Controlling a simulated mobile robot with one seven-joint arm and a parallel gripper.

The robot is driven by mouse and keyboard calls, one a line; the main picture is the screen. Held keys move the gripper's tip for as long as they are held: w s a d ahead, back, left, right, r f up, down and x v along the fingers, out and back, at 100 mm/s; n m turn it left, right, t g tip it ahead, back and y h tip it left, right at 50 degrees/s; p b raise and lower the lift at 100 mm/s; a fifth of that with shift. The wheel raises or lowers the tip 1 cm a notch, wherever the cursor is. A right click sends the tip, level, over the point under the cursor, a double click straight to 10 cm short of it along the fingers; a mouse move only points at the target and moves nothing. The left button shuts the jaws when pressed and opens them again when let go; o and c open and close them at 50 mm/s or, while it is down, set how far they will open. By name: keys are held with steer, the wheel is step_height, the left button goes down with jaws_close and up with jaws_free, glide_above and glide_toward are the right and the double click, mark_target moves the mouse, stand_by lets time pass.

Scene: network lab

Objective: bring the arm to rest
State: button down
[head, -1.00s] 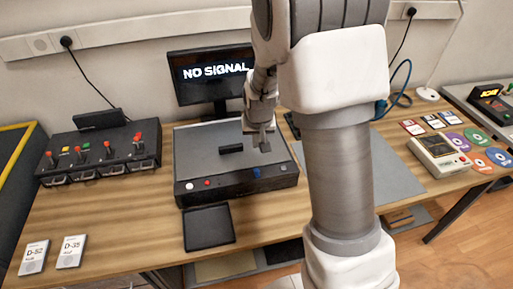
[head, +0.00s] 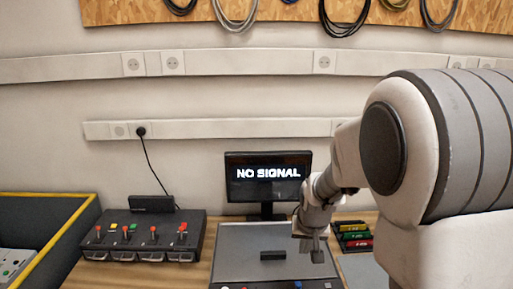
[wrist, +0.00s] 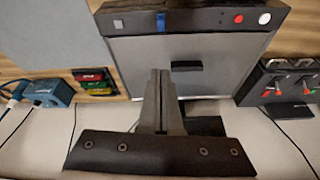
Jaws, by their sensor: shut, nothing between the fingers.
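My gripper (head: 318,250) hangs over the right part of a grey-topped console (head: 235,240) in the head view. In the wrist view my gripper (wrist: 161,75) has its two fingers pressed together with nothing between them. It points toward the grey top of the console (wrist: 140,60), near a small black block (wrist: 186,66) on that top. I cannot tell whether the fingertips touch the surface. My arm fills the right side of the head view and hides what lies behind it.
A monitor (head: 268,190) reading NO SIGNAL stands behind the console. A black box with levers (head: 140,240) is to the left. Coloured cartridges (head: 354,236) lie right of the gripper. A blue device with cables (wrist: 52,95) shows in the wrist view. A yellow-edged bin (head: 45,215) is at far left.

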steer(key=s+r+n, duration=0.1)
steer(key=s+r, duration=0.6)
steer(key=s, duration=0.4)
steer(key=s+r+t, duration=0.1)
steer(key=s+r, duration=0.7)
steer(key=s, duration=0.4)
steer(key=shift+s+n+t, duration=0.3)
steer(key=shift+n, duration=0.1)
